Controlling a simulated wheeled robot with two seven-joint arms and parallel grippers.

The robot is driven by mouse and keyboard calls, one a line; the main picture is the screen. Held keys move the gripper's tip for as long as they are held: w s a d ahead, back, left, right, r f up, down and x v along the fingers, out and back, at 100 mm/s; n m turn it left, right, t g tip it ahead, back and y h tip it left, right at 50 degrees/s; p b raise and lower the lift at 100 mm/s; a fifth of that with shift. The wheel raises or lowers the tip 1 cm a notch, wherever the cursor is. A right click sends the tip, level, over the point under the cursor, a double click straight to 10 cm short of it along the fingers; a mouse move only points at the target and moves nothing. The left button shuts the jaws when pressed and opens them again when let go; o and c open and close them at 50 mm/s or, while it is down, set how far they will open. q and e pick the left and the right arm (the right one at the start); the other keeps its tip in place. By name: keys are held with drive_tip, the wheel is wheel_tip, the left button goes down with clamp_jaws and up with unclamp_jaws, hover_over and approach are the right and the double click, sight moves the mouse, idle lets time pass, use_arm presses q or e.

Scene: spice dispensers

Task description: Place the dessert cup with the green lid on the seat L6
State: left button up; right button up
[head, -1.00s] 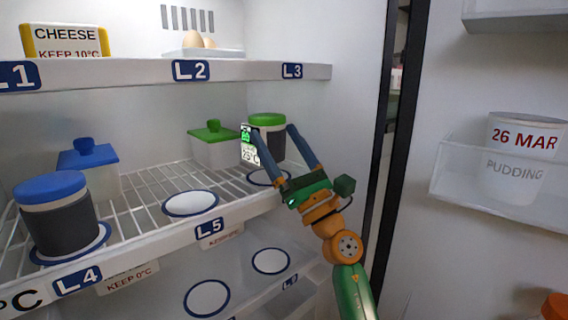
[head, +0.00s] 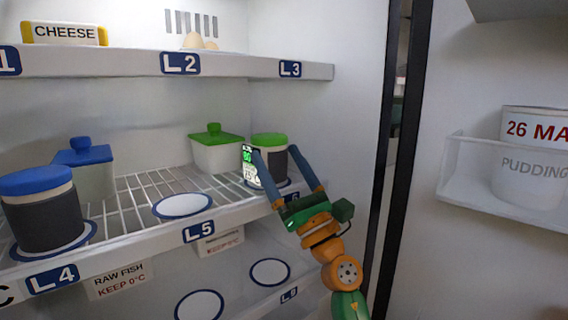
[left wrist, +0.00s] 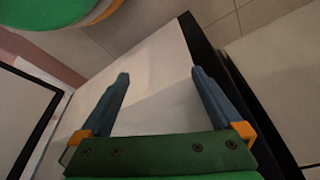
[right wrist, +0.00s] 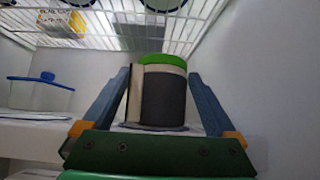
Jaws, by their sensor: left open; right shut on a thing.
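The dessert cup with the green lid (head: 270,141) has a dark grey band and stands upright at the right end of the middle shelf. My right gripper (head: 283,152) is shut on it, with a finger on each side; the cup also shows in the right wrist view (right wrist: 163,95). The white, blue-rimmed seat L6 (head: 289,188) is under the cup, its label mostly hidden by my gripper. The cup's base looks at the disc; I cannot tell whether it touches. In the left wrist view my left gripper (left wrist: 158,76) is open and empty.
A small lit display panel (head: 250,165) is at the cup's left side. Seat L5 (head: 182,205) is empty. A blue-lidded cup (head: 42,212) stands on L4. A green-lidded box (head: 217,152) and a blue-lidded box (head: 86,168) stand behind. The fridge wall is close on the right.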

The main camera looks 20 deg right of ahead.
drive_tip(key=shift+a+r, duration=0.1)
drive_tip(key=shift+a, duration=0.05)
drive_tip(key=shift+f, duration=0.2)
drive_tip(key=o, duration=1.5)
use_arm(q)
drive_tip(key=shift+w+r, duration=0.3)
use_arm(e)
drive_tip(key=shift+r, duration=0.1)
